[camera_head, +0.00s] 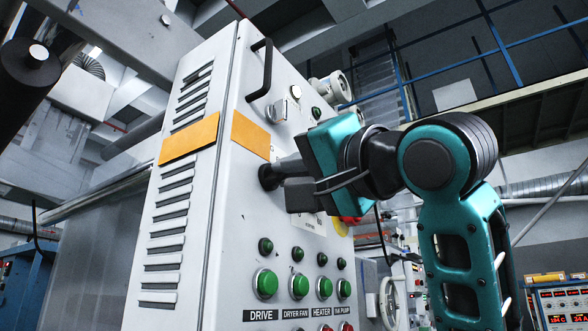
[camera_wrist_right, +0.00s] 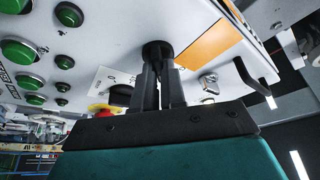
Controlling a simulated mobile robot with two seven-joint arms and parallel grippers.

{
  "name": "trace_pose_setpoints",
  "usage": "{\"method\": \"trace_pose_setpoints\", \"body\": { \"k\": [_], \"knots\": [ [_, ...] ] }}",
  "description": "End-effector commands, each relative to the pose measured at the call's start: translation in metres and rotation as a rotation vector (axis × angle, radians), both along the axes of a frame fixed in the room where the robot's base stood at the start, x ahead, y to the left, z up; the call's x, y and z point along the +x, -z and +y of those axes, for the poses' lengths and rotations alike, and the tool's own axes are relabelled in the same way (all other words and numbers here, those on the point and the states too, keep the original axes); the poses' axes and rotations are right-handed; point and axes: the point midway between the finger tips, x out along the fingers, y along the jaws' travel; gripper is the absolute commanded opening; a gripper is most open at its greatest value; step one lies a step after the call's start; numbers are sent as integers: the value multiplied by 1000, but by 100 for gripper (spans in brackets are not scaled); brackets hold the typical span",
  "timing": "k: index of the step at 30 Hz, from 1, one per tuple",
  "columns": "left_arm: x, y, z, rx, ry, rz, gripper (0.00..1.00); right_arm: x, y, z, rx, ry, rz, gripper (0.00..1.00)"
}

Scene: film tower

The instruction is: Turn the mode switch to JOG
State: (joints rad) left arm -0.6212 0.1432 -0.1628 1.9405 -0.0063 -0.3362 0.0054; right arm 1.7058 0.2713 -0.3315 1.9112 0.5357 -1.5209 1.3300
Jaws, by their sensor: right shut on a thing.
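A round black knob (camera_head: 268,177) sticks out from the front of the white control cabinet, below an orange plate. I take it to be the mode switch, though its position marks are hidden or unreadable. My right gripper (camera_head: 285,171) reaches in from the right, its fingers closed on the knob. In the right wrist view both fingers (camera_wrist_right: 160,72) meet the black knob (camera_wrist_right: 157,50) at the panel. A white label plate with small marks (camera_wrist_right: 112,77) lies beside it, next to another black switch (camera_wrist_right: 121,95). My left gripper is not in view.
Green buttons (camera_head: 265,283) labelled DRIVE, DRYER FAN and HEATER sit below. A red and yellow emergency stop (camera_head: 342,228) is partly behind my gripper. A key switch (camera_head: 278,110) and black handle (camera_head: 261,69) are above. A handwheel (camera_head: 390,302) stands to the right.

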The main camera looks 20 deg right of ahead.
Motion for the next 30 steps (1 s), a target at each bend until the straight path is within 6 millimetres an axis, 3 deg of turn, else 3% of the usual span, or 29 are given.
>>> {"method": "trace_pose_setpoints", "body": {
  "k": [16,30],
  "knots": [
    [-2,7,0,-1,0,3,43,1,1,-2,-252,1,-196,0],
    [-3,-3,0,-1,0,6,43,2,0,-3,-525,2,-409,0]
  ]
}}
